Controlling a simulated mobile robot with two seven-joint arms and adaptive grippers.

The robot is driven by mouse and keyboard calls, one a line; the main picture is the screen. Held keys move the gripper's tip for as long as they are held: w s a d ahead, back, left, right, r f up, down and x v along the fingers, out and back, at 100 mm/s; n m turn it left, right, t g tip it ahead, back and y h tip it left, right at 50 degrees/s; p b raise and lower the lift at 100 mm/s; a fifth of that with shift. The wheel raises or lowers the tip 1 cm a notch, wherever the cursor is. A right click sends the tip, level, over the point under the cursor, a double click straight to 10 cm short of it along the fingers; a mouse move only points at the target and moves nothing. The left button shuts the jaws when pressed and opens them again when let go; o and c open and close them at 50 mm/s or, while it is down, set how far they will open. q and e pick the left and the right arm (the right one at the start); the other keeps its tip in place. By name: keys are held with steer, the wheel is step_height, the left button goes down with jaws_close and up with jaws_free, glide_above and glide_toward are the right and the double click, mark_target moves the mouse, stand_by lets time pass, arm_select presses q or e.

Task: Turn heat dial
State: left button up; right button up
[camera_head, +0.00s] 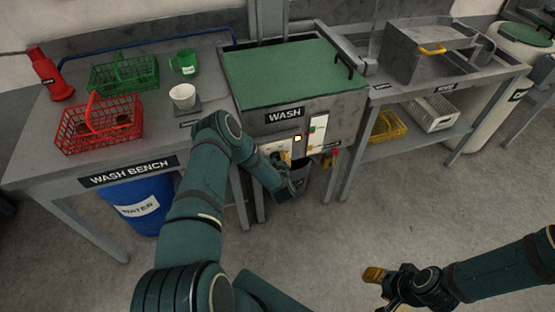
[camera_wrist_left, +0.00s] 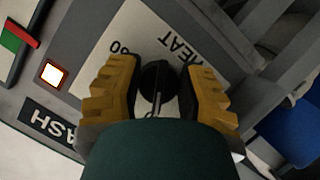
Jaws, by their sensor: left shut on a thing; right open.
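The heat dial (camera_wrist_left: 156,82) is a round black knob with a pale pointer line, on a white plate (camera_wrist_left: 140,28) marked HEAT and 60, seen upside down in the left wrist view. My left gripper (camera_wrist_left: 156,90) has its yellow fingers on both sides of the dial and is shut on it. In the head view my left gripper (camera_head: 285,158) is at the front of the WASH unit (camera_head: 268,114), and the dial cannot be made out there. My right gripper (camera_head: 374,282) is open, low over the floor, away from the unit.
A lit square button (camera_wrist_left: 53,74) and a green and red strip (camera_wrist_left: 18,38) are beside the dial plate. The wash bench (camera_head: 60,165) at left holds a red basket (camera_head: 98,124), a green basket (camera_head: 125,74) and cups. A blue barrel (camera_head: 143,207) stands below.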

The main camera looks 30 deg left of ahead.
stand_by(0.5)
arm_select(q)
steer(key=o, duration=1.2)
steer(key=v, duration=1.2)
steer(key=shift+w+r, duration=0.1)
